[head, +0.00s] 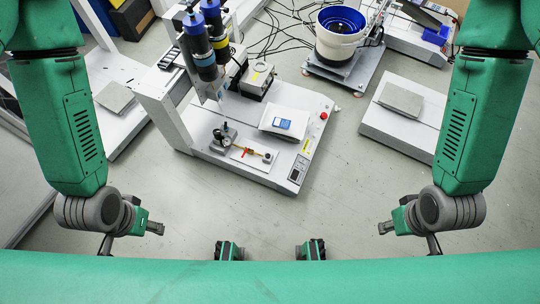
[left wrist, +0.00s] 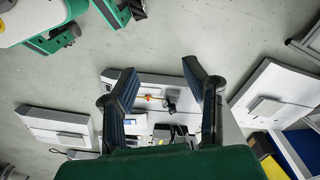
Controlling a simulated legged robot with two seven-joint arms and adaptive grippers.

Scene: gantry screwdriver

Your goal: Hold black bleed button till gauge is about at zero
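A small round gauge (head: 220,133) on a grey block stands at the front left of the white machine base (head: 230,107). A thin brass-coloured piece with a red part (head: 246,150) runs right from it to a small knob (head: 267,157). I cannot make out the black bleed button or the gauge reading at this size. The gauge assembly (left wrist: 170,104) also shows small in the left wrist view, beyond the fingers. My left gripper (head: 155,228) is open and empty (left wrist: 158,72), well in front of the machine. My right gripper (head: 385,228) is apart from everything; its opening is unclear.
Two blue-topped screwdriver cylinders (head: 203,47) hang from the gantry above the base. A red button (head: 324,115) is on the base's right edge. The floor (head: 345,190) before the machine is clear.

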